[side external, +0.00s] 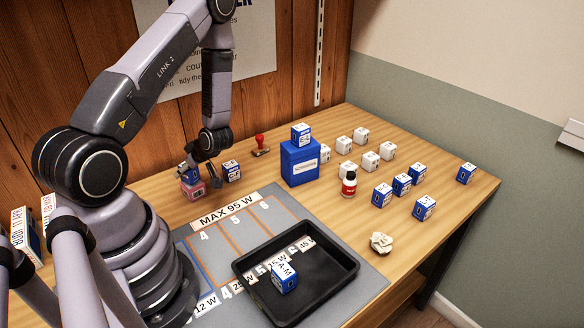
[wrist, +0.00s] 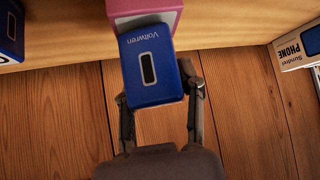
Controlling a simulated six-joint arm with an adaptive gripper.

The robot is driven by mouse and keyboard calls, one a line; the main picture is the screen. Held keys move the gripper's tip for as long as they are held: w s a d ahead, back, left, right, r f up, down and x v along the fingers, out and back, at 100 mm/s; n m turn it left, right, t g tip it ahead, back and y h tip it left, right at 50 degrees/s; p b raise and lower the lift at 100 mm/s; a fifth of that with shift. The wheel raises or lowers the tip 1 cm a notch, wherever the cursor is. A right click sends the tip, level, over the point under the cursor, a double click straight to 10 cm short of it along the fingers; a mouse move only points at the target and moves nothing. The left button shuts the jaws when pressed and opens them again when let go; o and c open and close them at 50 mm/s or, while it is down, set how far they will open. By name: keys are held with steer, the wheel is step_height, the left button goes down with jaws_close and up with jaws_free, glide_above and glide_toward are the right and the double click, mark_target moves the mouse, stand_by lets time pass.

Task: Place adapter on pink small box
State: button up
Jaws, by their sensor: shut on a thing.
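The blue adapter (wrist: 150,70), marked Voltwren, has a dark slot on its face. It is between the two fingers of my gripper (wrist: 158,92), which is shut on it. The pink small box (wrist: 145,14) is partly hidden behind the adapter in the wrist view. In the side view the pink box (side external: 192,190) stands on the table beside my base, with the blue adapter (side external: 187,171) directly over it. I cannot tell whether the two touch. My gripper (side external: 205,172) partly hides them from the side.
Another blue adapter (side external: 232,171) stands close right of my gripper. A red stamp (side external: 260,146) and a blue box (side external: 300,166) are farther right. A black tray (side external: 345,262) lies in front. White and blue cubes stand at the right. A phone box (wrist: 292,52) shows at the wrist view's right.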

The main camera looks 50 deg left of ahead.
steer(key=shift+f, duration=0.2)
steer(key=shift+f, duration=0.15)
steer(key=o, duration=1.1)
